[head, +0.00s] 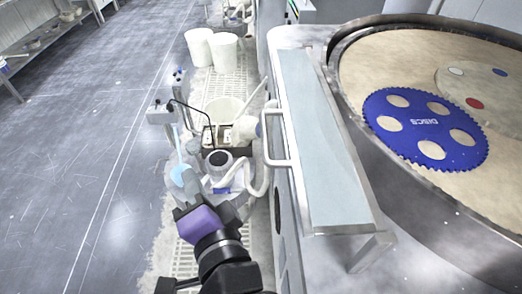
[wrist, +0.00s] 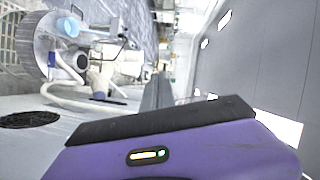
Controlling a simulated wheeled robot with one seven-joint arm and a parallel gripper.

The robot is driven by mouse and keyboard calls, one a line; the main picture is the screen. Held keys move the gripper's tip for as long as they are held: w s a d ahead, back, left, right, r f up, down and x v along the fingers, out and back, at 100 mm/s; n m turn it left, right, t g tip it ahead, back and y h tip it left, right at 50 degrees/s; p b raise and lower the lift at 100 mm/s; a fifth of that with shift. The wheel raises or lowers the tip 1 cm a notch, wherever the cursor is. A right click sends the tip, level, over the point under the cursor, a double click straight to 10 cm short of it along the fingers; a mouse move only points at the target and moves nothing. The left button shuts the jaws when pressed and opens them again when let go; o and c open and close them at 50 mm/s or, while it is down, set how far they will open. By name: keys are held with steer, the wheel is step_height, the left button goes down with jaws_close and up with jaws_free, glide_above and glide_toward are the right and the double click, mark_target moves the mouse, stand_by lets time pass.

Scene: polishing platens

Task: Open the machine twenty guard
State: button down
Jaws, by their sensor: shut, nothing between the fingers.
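The guard (head: 325,145) is a long pale panel in a metal frame along the left edge of the machine in the head view. A U-shaped metal handle (head: 268,140) stands out from its left side. No machine number is readable. My gripper (head: 184,188), with a purple hand, is left of and below the handle, apart from it. It is shut and empty, pointing away from me. In the wrist view its dark fingers (wrist: 158,95) show beyond the purple hand; the guard and handle cannot be made out there.
The round platen (head: 375,60) holds a blue toothed disc (head: 425,130). Left of the machine stand a bucket with hoses (head: 222,110) and white drums (head: 212,48). A shelf (head: 40,35) is at far left. The grey floor (head: 80,160) between is clear.

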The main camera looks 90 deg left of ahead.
steer(key=w+d+f+m+t+y+b, duration=0.15)
steer(key=w+m+t+y, duration=0.35)
steer(key=m, duration=1)
steer(key=w+d+f+m+t+y, duration=0.1)
steer(key=w+f+m+t+y, duration=0.35)
steer(key=m, duration=1.05)
steer(key=w+a+r+g+h+p, duration=0.2)
steer(key=a+r+p, duration=0.3)
steer(key=a+r, duration=0.3)
steer(key=shift+a+h, duration=0.45)
steer(key=shift+a, duration=0.5)
steer(key=shift+r, duration=0.1)
